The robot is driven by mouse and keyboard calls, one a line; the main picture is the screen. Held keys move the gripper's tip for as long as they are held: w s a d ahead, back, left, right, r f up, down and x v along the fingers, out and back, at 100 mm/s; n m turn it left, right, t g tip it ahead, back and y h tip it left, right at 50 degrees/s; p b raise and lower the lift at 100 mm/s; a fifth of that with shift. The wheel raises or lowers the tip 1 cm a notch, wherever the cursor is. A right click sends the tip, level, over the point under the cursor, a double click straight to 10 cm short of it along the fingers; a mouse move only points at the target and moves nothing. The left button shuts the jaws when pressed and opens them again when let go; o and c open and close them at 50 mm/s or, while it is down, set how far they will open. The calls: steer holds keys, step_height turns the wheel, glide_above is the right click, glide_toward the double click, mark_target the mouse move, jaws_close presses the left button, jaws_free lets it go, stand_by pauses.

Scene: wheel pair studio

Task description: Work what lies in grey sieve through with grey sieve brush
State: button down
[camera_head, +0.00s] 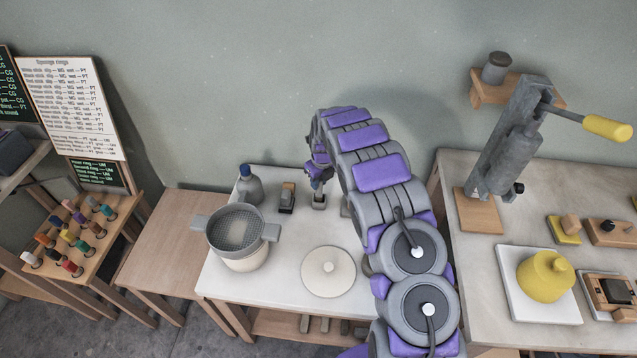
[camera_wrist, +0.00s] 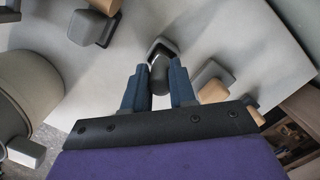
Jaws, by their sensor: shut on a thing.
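The grey sieve (camera_head: 238,228) rests on a cream bucket (camera_head: 246,262) at the left of the white table. Its mesh and two side lugs show, but I cannot tell what lies in it. My gripper (camera_head: 319,190) points down at the table's back, right of the sieve. In the wrist view my gripper (camera_wrist: 158,85) is shut on the dark grey handle of what looks like the grey sieve brush (camera_wrist: 160,72). Its block stands on or just above the white table (camera_wrist: 235,40); I cannot tell which. A sieve lug (camera_wrist: 25,152) shows at the left there.
A block with a tan part (camera_head: 287,197) stands between sieve and gripper; another grey block with wood (camera_wrist: 213,80) stands close on the other side. A bottle (camera_head: 248,187) stands behind the sieve. A round cream lid (camera_head: 328,272) lies in front. The wooden table (camera_head: 165,235) at left is bare.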

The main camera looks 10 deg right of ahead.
steer(key=shift+r+p, duration=0.7)
steer(key=shift+r, duration=1.4)
